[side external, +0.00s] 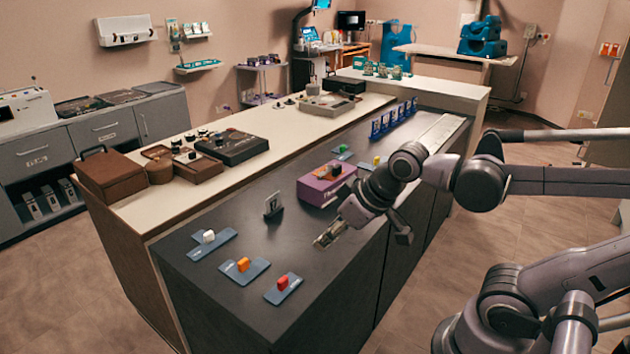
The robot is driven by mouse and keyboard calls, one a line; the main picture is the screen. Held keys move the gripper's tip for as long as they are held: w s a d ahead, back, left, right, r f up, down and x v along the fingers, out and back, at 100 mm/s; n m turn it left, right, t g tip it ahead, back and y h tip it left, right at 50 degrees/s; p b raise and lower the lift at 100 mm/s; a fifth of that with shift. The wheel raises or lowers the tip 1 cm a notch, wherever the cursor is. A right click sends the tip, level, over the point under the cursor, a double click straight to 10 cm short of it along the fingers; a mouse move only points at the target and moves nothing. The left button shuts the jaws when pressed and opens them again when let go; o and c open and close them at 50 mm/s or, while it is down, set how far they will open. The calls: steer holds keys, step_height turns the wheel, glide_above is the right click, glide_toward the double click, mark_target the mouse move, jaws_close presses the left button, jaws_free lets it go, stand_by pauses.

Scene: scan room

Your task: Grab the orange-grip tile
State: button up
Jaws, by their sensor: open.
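The orange-grip tile (244,271) lies flat on the dark counter near its front left. It is a blue-grey plate with an upright orange grip (243,264). A white-grip tile (211,243) lies behind it to the left, and a red-grip tile (284,289) lies in front of it to the right. My gripper (322,241) is above the counter, to the right of the orange-grip tile and apart from it. Its jaws are small in this view; they are open with nothing seen between them.
A small upright card holder (273,204) stands behind the tiles. A purple box (322,187) is behind my gripper. Tiles with yellow (376,161) and green (343,148) grips and several blue stands (394,116) are farther back. The counter between my gripper and the orange-grip tile is clear.

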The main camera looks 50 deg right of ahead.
steer(key=w+r+n+g, duration=0.2)
steer(key=w+r+n, duration=0.1)
steer(key=w+n, duration=0.3)
steer(key=n+g, duration=0.5)
steer(key=n, duration=0.6)
glide_above(242, 261)
step_height(242, 261, down, 10)
step_height(242, 261, down, 10)
steer(key=shift+r, duration=0.1)
steer(key=shift+c, duration=0.3)
jaws_close()
